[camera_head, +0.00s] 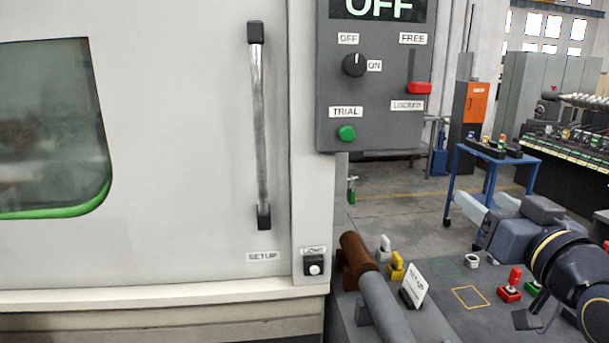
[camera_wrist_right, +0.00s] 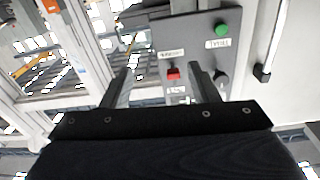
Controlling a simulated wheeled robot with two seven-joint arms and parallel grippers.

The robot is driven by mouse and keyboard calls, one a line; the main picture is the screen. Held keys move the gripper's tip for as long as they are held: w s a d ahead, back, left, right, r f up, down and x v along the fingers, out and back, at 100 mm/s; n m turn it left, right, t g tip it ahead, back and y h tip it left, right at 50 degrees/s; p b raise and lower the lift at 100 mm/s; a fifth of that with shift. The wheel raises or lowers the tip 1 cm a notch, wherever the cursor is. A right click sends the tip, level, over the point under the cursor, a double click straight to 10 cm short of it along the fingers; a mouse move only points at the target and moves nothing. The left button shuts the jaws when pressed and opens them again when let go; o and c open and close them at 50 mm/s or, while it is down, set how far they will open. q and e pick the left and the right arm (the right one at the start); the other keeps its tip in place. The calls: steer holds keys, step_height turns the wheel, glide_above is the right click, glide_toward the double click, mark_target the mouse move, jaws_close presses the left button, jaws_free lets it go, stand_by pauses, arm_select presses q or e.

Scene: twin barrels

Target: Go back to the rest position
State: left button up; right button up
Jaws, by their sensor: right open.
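My right gripper (camera_head: 480,203) is at the right of the head view, above the grey bench top and apart from the machine. Its two pale fingers are spread with nothing between them. In the right wrist view the open fingers (camera_wrist_right: 162,82) frame the control panel (camera_wrist_right: 190,52) at a distance, seen upside down. My left gripper is not in the head view. The control panel (camera_head: 375,120) reads OFF. Its black knob (camera_head: 354,65) is near ON, its red slider (camera_head: 419,88) is down at LOCKED, and a green button (camera_head: 347,133) sits by TRIAL.
The machine door has a long vertical handle (camera_head: 260,125). A small black switch box (camera_head: 314,264) is at its lower right. The grey bench (camera_head: 440,315) carries a brown-ended cylinder (camera_head: 360,255), a white card (camera_head: 415,284), and red (camera_head: 511,283) and yellow (camera_head: 397,266) pieces. A blue cart (camera_head: 490,165) stands behind.

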steer(key=s+a+f+g, duration=0.2)
steer(key=s+f+g, duration=0.2)
steer(key=f, duration=0.6)
steer(key=s+a+f+m+g+y, duration=0.1)
steer(key=s+f+g, duration=0.3)
steer(key=s+f, duration=0.4)
steer(key=s+a+f+m+g, duration=0.1)
steer(key=s+f+g, duration=0.3)
steer(key=f, duration=0.9)
steer(key=s+a, duration=0.1)
steer(key=s, duration=0.2)
steer(key=shift+a+g+y, duration=0.3)
steer(key=shift+a+y, duration=0.05)
steer(key=shift+y, duration=0.05)
